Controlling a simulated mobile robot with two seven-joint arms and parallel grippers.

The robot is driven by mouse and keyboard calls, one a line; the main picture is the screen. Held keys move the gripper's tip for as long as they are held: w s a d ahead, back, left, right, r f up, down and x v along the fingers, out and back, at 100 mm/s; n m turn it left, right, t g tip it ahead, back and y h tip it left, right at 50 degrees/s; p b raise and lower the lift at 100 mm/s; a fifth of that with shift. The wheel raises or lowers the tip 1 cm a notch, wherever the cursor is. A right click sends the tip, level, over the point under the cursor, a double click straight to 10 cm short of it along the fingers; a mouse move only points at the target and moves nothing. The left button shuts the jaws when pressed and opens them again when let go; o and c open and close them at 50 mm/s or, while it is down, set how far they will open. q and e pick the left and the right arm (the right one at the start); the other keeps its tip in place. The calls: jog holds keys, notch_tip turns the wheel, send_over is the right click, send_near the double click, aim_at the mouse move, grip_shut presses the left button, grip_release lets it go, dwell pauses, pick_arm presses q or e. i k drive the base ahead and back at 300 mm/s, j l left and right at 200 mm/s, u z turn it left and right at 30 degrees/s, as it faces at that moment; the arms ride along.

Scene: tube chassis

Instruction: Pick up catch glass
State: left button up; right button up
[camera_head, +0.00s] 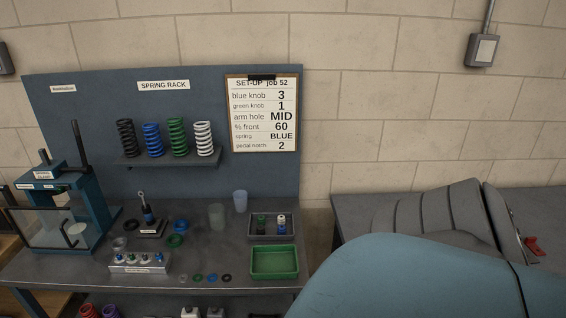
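Two translucent cups stand upright on the grey workbench (180,272), and I cannot tell from their looks which is the catch glass. One is a clear greyish cup (217,216) near the middle of the bench. The other is a pale bluish cup (240,201) a little behind it and to the right, close to the back panel. Neither gripper is in view.
Right of the cups are a grey tray (260,237) with small bottles and a green tray (274,277). Left are a small dark tool (147,212), rings and a blue press (90,210). A large blue curved surface (400,280) fills the lower right.

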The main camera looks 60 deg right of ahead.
aim_at(215, 211)
jog(key=z, duration=1.5)
jog(key=i+j, duration=0.1)
